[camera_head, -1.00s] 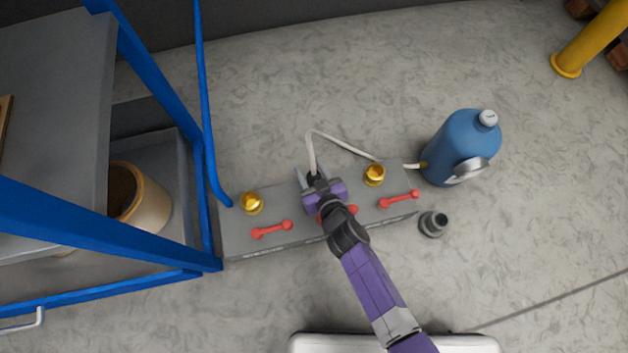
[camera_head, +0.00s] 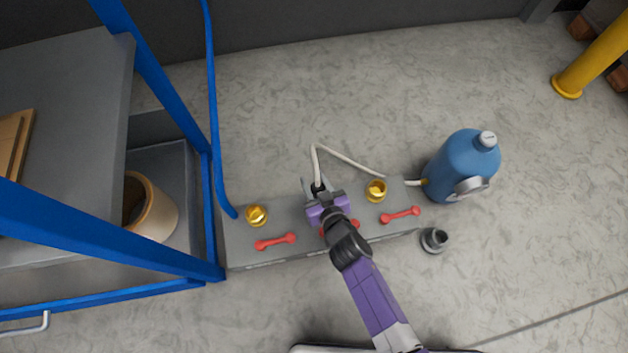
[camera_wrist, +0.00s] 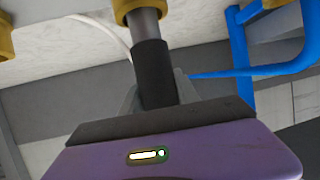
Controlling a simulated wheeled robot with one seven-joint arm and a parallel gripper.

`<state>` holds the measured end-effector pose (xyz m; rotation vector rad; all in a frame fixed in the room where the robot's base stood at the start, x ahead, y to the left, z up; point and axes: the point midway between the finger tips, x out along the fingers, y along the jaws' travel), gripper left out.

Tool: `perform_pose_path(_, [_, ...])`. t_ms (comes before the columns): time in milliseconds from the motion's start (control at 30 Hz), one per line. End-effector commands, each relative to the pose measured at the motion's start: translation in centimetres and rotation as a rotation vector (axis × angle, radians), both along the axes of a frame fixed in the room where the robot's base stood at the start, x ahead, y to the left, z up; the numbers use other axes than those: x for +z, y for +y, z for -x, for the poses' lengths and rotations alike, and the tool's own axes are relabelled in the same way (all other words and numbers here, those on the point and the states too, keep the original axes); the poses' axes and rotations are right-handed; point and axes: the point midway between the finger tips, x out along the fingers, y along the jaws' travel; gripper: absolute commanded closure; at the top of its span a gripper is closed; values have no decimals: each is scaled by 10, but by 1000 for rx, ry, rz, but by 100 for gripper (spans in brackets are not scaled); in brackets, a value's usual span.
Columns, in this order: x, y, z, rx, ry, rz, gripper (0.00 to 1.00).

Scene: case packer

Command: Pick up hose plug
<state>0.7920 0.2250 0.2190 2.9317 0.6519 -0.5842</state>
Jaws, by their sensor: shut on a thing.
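The hose plug (camera_wrist: 152,72) is a black cylinder with a grey metal shaft that meets a gold fitting (camera_wrist: 141,7) at the top of the wrist view. I cannot tell whether the shaft is seated in that fitting or only in front of it. My gripper (camera_wrist: 156,92) is shut around the black part, a grey finger on each side. In the head view, my gripper (camera_head: 317,187) is over the middle of a grey block (camera_head: 290,215). A white hose (camera_head: 345,159) runs from the dark plug end to a blue bottle (camera_head: 464,165).
The block carries gold fittings left (camera_head: 256,215) and right (camera_head: 376,190), and red handles (camera_head: 276,241). A blue-framed shelf (camera_head: 170,262) with a tan pot (camera_head: 158,212) stands left. A dark round fitting (camera_head: 434,240) lies right of the block. Floor behind is clear.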

Motion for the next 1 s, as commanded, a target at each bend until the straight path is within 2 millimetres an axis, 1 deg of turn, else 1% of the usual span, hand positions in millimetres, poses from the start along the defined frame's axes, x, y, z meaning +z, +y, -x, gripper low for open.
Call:
perform_pose_path(33, [12,0,0,0,-2,-1,100])
perform_pose_path(367, [53,1,0,1,-1,-1,100])
perform_pose_path(567, [84,0,0,1,-1,-1,100])
perform_pose_path(800, [127,1,0,1,-1,-2,100])
perform_pose_path(1000, [155,1,0,2,-1,-2,100])
